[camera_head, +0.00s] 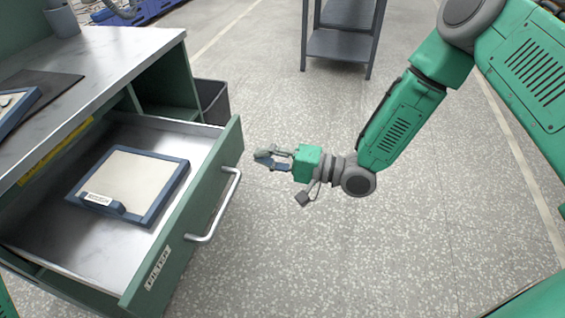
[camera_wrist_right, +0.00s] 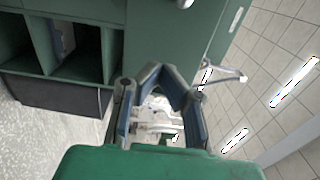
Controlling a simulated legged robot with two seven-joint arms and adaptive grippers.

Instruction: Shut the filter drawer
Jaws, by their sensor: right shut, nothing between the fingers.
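The filter drawer (camera_head: 222,160) is pulled out of the green workbench on the left in the head view. Its green front carries a silver bar handle (camera_head: 217,212) and a "FILTER" label (camera_head: 158,268). A blue-framed flat filter (camera_head: 178,184) with a pale middle lies inside. My right gripper (camera_head: 264,158) is shut and empty, just right of the drawer front and apart from it, its fingers pointing towards it. In the right wrist view its fingers (camera_wrist_right: 164,72) come together in front of green bench surfaces. My left gripper is out of view.
The steel worktop (camera_head: 110,58) stands above the drawer, with a dark mat (camera_head: 45,88) and a cup (camera_head: 62,20). A dark bin (camera_head: 213,101) stands behind the drawer front. A grey shelf stand (camera_head: 340,45) is at the back. The speckled floor right of the drawer is clear.

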